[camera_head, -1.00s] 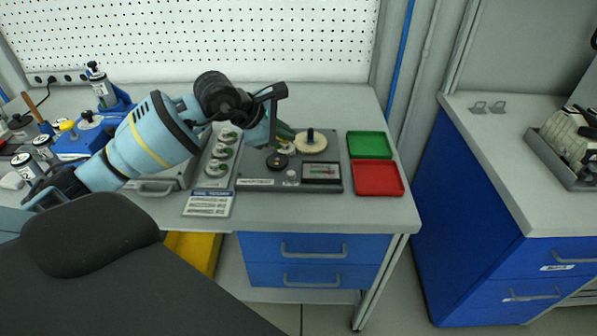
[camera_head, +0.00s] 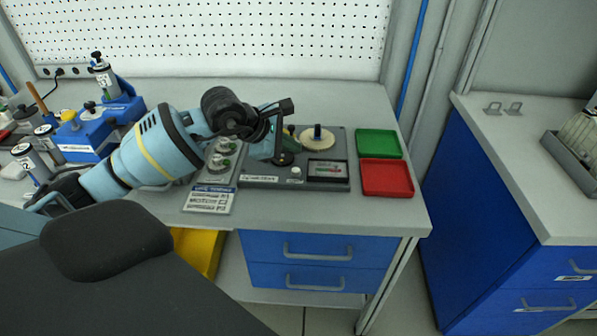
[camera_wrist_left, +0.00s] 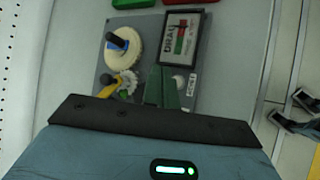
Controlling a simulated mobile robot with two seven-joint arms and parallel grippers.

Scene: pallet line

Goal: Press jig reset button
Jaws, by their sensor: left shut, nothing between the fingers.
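The jig is a dark grey panel (camera_head: 258,180) on the bench, also in the wrist view (camera_wrist_left: 205,62). It carries a cream disc (camera_head: 318,144) with a dark peg, a framed gauge (camera_head: 327,170) and a small white round button (camera_head: 296,172). The disc (camera_wrist_left: 122,48), gauge (camera_wrist_left: 183,33) and button (camera_wrist_left: 180,80) show in the wrist view.
A green tray (camera_head: 378,142) and a red tray (camera_head: 387,178) sit right of the panel. A printed card (camera_head: 209,199) lies front left. Blue fixtures (camera_head: 85,138) with cylinders stand on the left. A pegboard (camera_head: 220,40) is behind.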

